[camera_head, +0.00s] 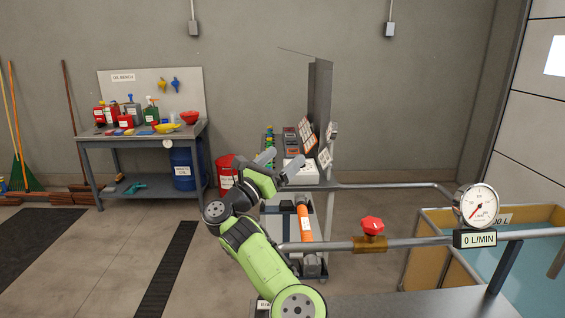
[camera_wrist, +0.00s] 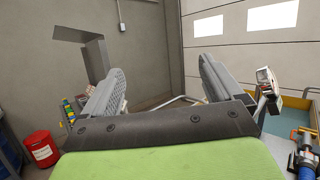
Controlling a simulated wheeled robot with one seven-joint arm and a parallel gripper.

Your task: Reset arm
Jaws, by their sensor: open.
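My gripper (camera_head: 279,164) is at the end of my green arm, raised near the middle of the head view. Its two grey fingers are spread apart with nothing between them. In the wrist view my gripper (camera_wrist: 158,88) also shows open and empty, with the wall and the pale door panels behind it. It appears apart from the pipes and the equipment, though the head view shows it overlapping the equipment stand (camera_head: 318,215) behind it.
A pipe with a red valve knob (camera_head: 372,226) and a round gauge (camera_head: 478,206) runs at right, above a water-filled tank (camera_head: 535,262). An oil bench (camera_head: 140,138) stands at back left. A red drum (camera_head: 228,172) is behind my arm. Floor at left is mostly clear.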

